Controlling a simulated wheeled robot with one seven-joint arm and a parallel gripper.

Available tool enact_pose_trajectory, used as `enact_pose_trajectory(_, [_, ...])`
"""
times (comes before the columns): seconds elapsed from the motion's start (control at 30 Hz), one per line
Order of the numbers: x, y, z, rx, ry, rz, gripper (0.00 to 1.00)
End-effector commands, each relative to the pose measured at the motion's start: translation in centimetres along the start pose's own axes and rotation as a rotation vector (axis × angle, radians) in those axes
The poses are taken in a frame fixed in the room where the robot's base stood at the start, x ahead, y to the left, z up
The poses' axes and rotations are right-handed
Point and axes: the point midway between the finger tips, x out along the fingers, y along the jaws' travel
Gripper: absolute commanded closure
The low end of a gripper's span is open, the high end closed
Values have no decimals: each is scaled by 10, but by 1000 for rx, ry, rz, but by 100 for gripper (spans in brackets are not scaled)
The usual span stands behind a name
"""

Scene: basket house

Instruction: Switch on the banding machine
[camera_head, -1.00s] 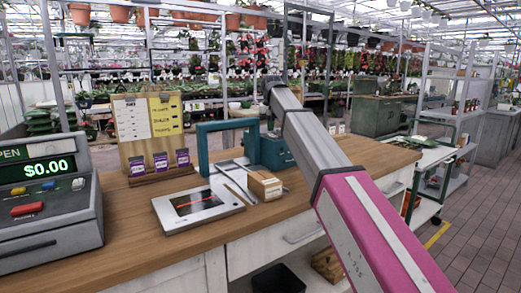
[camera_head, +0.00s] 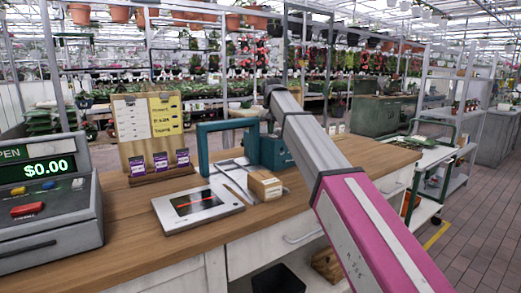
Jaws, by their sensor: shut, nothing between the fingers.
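The banding machine (camera_head: 202,150) is a teal unit with an upright rectangular arch on the left and a teal body (camera_head: 275,152) on the right. It stands on the wooden counter, behind a flat grey plate. My arm comes in from the lower right, pink then grey, and bends at a dark joint above the machine's right side. My gripper (camera_head: 269,122) shows only as a small dark shape below that joint, by the top of the teal body. It looks shut and empty. I cannot tell whether it touches the machine. The switch cannot be made out.
A cash register (camera_head: 45,200) stands at the left of the wooden counter (camera_head: 130,235). A flat scale-like device with a dark screen (camera_head: 197,203) and a small cardboard box (camera_head: 265,185) lie in front of the machine. A sign board (camera_head: 130,120) stands behind.

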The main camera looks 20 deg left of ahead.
Motion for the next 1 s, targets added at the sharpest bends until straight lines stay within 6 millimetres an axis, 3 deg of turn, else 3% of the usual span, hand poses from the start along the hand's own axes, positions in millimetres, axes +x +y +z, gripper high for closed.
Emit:
enact_pose_trajectory(0.37, [0, 0, 0, 0, -1, 0, 100])
enact_pose_trajectory(1.0, [-42, 0, -7, 0, 0, 0, 100])
